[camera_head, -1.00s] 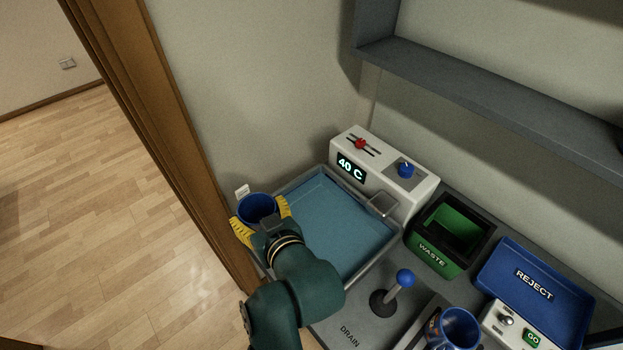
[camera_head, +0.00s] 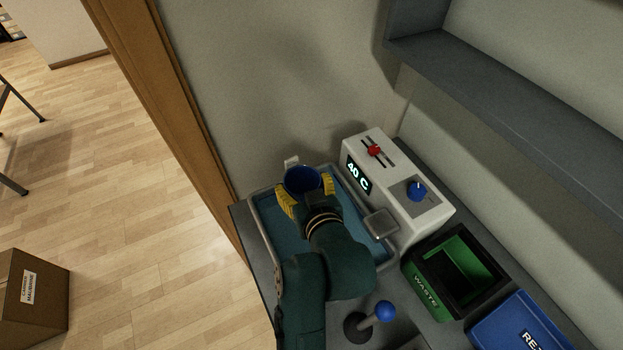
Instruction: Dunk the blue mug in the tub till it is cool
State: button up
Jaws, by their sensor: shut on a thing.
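The blue mug (camera_head: 302,180) is held upright between the yellow fingers of my gripper (camera_head: 306,195), which is shut on it. It appears over the far left part of the tub. A small white tag or handle (camera_head: 290,162) shows at the mug's far side. The tub (camera_head: 262,226) is a grey-rimmed basin with blue water (camera_head: 273,216). My arm covers much of it. I cannot tell whether the mug touches the water. The white control box (camera_head: 398,185) beside the tub reads 40 C on its display (camera_head: 358,175).
A green waste bin (camera_head: 425,288), a blue reject tray (camera_head: 515,325) and a blue-knobbed drain lever (camera_head: 384,311) stand to the right and front. A grey shelf (camera_head: 500,92) overhangs at the upper right.

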jog(key=shift+f+b, duration=4.45)
jog(key=shift+f, duration=2.2)
jog(key=shift+f, duration=0.3)
jog(key=shift+r, duration=0.1)
notch_tip(320, 180, up, 12)
jog(key=p, duration=0.9)
jog(key=shift+f, duration=0.3)
jog(key=shift+s, duration=0.1)
